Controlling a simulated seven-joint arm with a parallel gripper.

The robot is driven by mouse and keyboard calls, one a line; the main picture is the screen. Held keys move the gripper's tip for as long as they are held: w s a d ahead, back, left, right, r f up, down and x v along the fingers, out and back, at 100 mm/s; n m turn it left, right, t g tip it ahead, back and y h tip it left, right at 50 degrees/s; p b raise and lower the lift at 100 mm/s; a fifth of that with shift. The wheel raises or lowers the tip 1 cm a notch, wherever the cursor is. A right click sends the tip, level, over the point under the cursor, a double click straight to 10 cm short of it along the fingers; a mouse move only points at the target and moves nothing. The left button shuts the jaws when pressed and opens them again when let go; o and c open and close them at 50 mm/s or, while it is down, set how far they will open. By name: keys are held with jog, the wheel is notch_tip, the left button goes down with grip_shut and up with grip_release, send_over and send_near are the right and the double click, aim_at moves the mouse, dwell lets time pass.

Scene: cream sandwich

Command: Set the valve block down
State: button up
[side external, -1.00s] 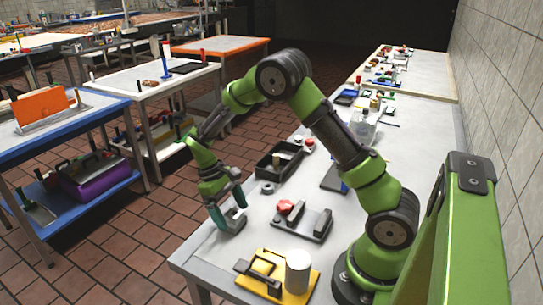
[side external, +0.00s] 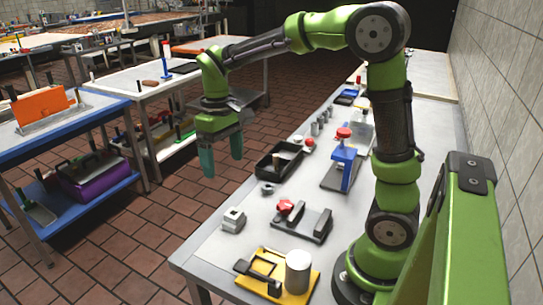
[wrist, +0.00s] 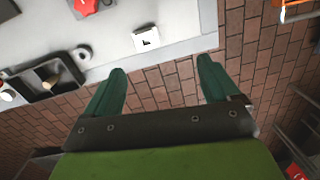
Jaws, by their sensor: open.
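The valve block (side external: 233,219), a small pale grey block, sits on the table near its left edge in the side view. In the wrist view the valve block (wrist: 146,38) is a whitish block with a dark mark on its face, near the table edge and beyond my fingertips. My gripper (side external: 221,168) is open and empty, raised well above and apart from the block, pointing down. In the wrist view my gripper's (wrist: 162,75) two green fingers are wide apart with only floor tiles between them.
A black tray (side external: 264,168), a grey ring (side external: 267,189), a grey fixture with a red knob (side external: 302,223), a blue stand (side external: 345,165) and a yellow plate with a white cylinder (side external: 298,271) stand on the table. The table's left edge lies close to the block.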

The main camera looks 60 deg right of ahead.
jog(key=s+a+r+m+t, duration=0.1)
jog(key=s+a+r+t, duration=0.1)
jog(key=s+t, duration=0.2)
jog(key=s+a+r+m+t+y, duration=0.1)
jog(key=s+a+r+m+t, duration=0.1)
jog(key=s, duration=0.7)
jog(key=shift+t, duration=0.9)
jog(key=shift+r, duration=0.15)
